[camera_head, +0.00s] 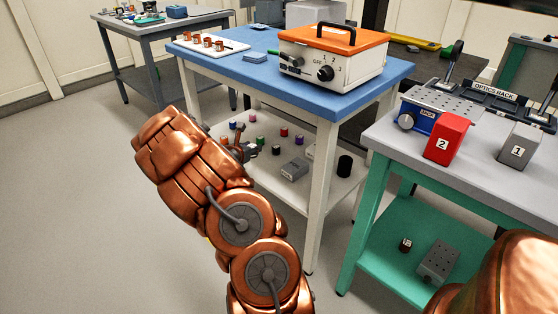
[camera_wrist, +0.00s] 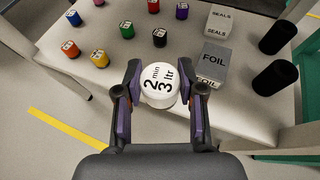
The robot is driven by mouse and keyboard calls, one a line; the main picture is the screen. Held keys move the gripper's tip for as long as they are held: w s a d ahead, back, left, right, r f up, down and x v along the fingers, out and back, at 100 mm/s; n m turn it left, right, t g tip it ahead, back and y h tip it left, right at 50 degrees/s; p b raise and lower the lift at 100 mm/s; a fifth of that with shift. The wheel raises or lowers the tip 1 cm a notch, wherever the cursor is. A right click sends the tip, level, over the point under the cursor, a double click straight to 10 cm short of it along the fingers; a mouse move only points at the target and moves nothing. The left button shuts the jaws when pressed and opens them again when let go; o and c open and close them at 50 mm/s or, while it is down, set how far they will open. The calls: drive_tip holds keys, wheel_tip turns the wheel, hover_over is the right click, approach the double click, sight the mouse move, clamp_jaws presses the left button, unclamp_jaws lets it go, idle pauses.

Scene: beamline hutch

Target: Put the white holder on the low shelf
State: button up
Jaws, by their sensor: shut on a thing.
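My gripper (camera_head: 246,150) is shut on a white round holder, seen from above in the wrist view between the two fingers (camera_wrist: 162,88). The white holder (camera_wrist: 160,80) has dark lettering on its top face, reading "2 min" and "3 ltr". In the head view my arm and gripper hide it. The low shelf (camera_wrist: 228,118) is the white lower board under the blue-topped table; it also shows in the head view (camera_head: 262,174). The holder is over the front part of this shelf in the wrist view; I cannot tell whether it touches.
Several small coloured blocks (camera_wrist: 99,58) stand on the shelf's back and left. A grey FOIL box (camera_wrist: 212,62), a SEALS box (camera_wrist: 221,22) and two black cylinders (camera_wrist: 277,37) stand at right. A table leg (camera_head: 320,190) rises at the front corner. The shelf's front middle looks clear.

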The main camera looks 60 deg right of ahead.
drive_tip(key=shift+m+g, duration=0.6)
drive_tip(key=shift+g, duration=0.1)
drive_tip(key=s+d+f+b, duration=0.1)
drive_tip(key=s+f, duration=0.1)
drive_tip(key=f, duration=0.1)
drive_tip(key=s+d+f+b, duration=0.1)
drive_tip(key=f+b, duration=0.1)
drive_tip(key=f, duration=0.1)
drive_tip(key=s+d+f+b, duration=0.1)
drive_tip(key=s+f, duration=0.1)
drive_tip(key=f, duration=0.2)
drive_tip(key=shift+s+d, duration=0.3)
drive_tip(key=shift+d, duration=0.1)
drive_tip(key=shift+d+f, duration=0.15)
drive_tip(key=b, duration=0.2)
hover_over(254, 163)
drive_tip(key=shift+f, duration=0.6)
drive_tip(key=shift+w+f, duration=0.1)
drive_tip(key=shift+f, duration=0.15)
drive_tip(key=shift+f+b, duration=0.65)
drive_tip(key=shift+f, duration=0.85)
drive_tip(key=shift+f, duration=0.2)
drive_tip(key=o, duration=1.2)
